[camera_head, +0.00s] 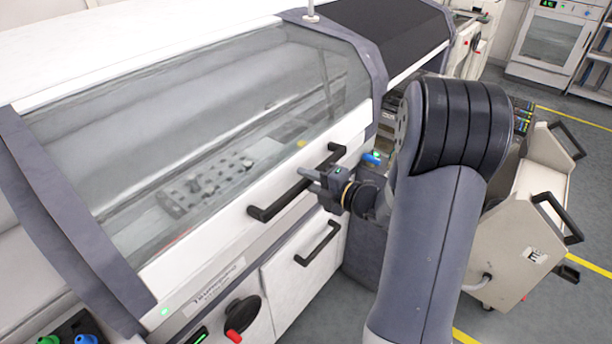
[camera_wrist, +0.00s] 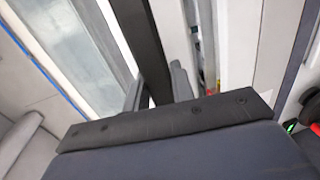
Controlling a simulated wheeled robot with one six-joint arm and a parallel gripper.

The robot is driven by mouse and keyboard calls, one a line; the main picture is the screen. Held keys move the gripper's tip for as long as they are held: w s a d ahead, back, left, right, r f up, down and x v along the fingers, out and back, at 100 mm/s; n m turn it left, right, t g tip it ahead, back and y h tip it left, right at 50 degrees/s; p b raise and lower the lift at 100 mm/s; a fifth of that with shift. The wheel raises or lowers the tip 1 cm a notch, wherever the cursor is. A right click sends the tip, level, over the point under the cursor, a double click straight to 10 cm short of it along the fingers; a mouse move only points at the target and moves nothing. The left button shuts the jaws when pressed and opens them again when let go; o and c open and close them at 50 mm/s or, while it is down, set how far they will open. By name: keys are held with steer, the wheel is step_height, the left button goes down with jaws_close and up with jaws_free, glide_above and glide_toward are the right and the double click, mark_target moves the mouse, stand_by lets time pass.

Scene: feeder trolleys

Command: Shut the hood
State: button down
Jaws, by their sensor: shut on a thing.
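The hood (camera_head: 235,100) is a clear window in a grey and white frame on the front of the long white machine. It looks lowered, with its lower edge close to the machine's front panel (camera_head: 205,285); I cannot tell whether a small gap is left. Its black bar handle (camera_head: 272,208) runs along the lower white edge. My gripper (camera_head: 310,178) is shut on the handle, near its middle. In the wrist view the handle (camera_wrist: 140,40) passes between the two grey fingers of my gripper (camera_wrist: 157,88). The fingertips are partly hidden.
A lower drawer with a black handle (camera_head: 318,244) sits under the hood. A red and black rotary switch (camera_head: 240,315) is left of it. A pale trolley (camera_head: 525,240) with black handles stands close on the right. Grey floor (camera_head: 575,200) is free beyond it.

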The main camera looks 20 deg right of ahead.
steer(key=c, duration=1.2)
jaws_free()
steer(key=b+v, duration=0.1)
steer(key=v, duration=1)
steer(key=shift+w, duration=0.1)
